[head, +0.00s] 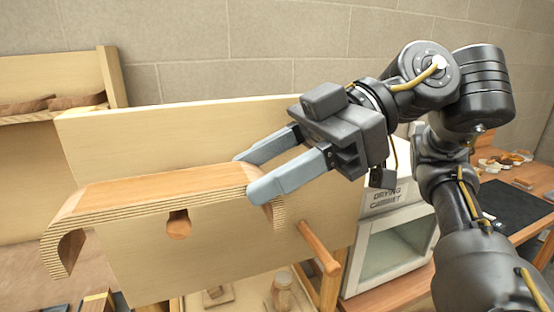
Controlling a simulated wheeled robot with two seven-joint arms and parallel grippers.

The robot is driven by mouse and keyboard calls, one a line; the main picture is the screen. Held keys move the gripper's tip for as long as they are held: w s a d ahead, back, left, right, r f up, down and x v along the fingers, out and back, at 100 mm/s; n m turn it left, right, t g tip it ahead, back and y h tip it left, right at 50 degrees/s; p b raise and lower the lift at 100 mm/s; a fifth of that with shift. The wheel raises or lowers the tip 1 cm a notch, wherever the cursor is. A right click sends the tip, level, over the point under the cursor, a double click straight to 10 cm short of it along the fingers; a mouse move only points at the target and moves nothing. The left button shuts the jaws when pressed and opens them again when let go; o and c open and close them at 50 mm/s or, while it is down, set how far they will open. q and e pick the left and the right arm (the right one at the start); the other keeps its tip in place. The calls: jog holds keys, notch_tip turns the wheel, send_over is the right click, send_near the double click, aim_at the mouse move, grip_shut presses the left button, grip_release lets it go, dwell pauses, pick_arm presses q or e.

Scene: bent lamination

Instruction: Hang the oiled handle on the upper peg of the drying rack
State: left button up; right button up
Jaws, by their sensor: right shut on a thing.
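The oiled handle (150,187) is a bent, layered wooden piece with a flat top and ends curving down. My right gripper (249,178) is shut on its right end, one finger on the near side and one on the far side. The handle is held roughly level in front of a pale upright board (190,265), which appears to be the drying rack. A rounded wooden peg (178,226) shows just below the handle's top, between its curved ends. I cannot tell whether the handle touches the peg. My left gripper is not in view.
A white cabinet lettered as a drying cabinet (393,245) stands right of the board. A wooden bar (317,245) sticks out near the board's lower right. Another wooden shelf (50,115) holds brown pieces at left. Small wooden parts (282,293) stand below.

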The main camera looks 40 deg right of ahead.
jog(key=shift+w+d, duration=0.1)
jog(key=shift+w, duration=0.25)
jog(key=shift+w+d+f+b, duration=0.15)
jog(key=shift+w+f+b, duration=0.2)
jog(key=shift+w, duration=0.2)
jog(key=shift+w+d+f+b, duration=0.2)
jog(key=shift+w+f, duration=0.2)
jog(key=shift+w, duration=0.15)
jog(key=shift+d+f, duration=0.1)
jog(key=o, duration=1.4)
jog(key=shift+s, duration=0.1)
jog(key=shift+o, duration=0.8)
jog(key=shift+s, duration=0.15)
